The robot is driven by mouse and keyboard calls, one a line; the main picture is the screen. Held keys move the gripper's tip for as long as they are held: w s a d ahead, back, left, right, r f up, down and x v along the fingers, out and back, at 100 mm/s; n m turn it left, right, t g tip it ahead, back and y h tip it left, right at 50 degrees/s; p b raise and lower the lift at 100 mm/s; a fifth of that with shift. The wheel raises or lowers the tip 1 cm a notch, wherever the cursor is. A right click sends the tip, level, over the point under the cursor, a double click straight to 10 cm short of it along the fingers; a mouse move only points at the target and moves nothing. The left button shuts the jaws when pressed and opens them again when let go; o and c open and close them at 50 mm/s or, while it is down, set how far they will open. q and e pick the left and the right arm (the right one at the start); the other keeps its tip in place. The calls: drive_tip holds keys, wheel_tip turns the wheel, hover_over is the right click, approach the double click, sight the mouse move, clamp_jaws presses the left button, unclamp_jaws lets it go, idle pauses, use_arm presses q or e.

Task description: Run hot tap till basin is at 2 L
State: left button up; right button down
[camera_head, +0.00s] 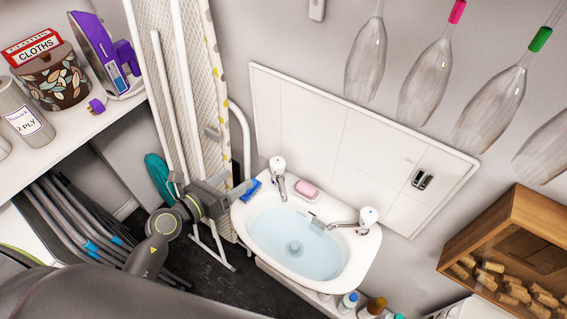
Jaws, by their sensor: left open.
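The white basin (246,241) is on the tiled wall and holds pale blue water (280,232); I cannot read its volume. The left tap (279,175) and right tap (360,217) both have white round heads and chrome spouts. I cannot tell from their heads which one is hot, or whether either is running. A small grey marker or plate (318,222) shows at the basin's back inner edge. My left gripper (236,185) is open, just left of the basin beside the blue sponge, apart from the taps. My right gripper is not in view.
A leaning ironing board (193,90) stands behind my left arm. Bottles (348,301) stand below the basin. Clear hanging vessels (427,80) are at upper right, above a wooden cork box (500,225).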

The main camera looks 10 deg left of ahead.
sight(273, 166)
use_arm(q)
drive_tip(key=w+d+f+m, duration=0.1)
drive_tip(key=w+d+f, duration=0.1)
drive_tip(key=w, duration=0.3)
drive_tip(key=w+d+f+m+g, duration=0.1)
drive_tip(key=w+d+f, duration=0.2)
drive_tip(key=w+f, duration=0.1)
drive_tip(key=w+d+f+m+y, duration=0.1)
drive_tip(key=w+d+f, duration=0.1)
drive_tip(key=w, duration=0.4)
drive_tip(key=shift+w+d+f+g, duration=0.15)
drive_tip(key=shift+d+f+g, duration=0.15)
drive_tip(key=shift+f, duration=0.45)
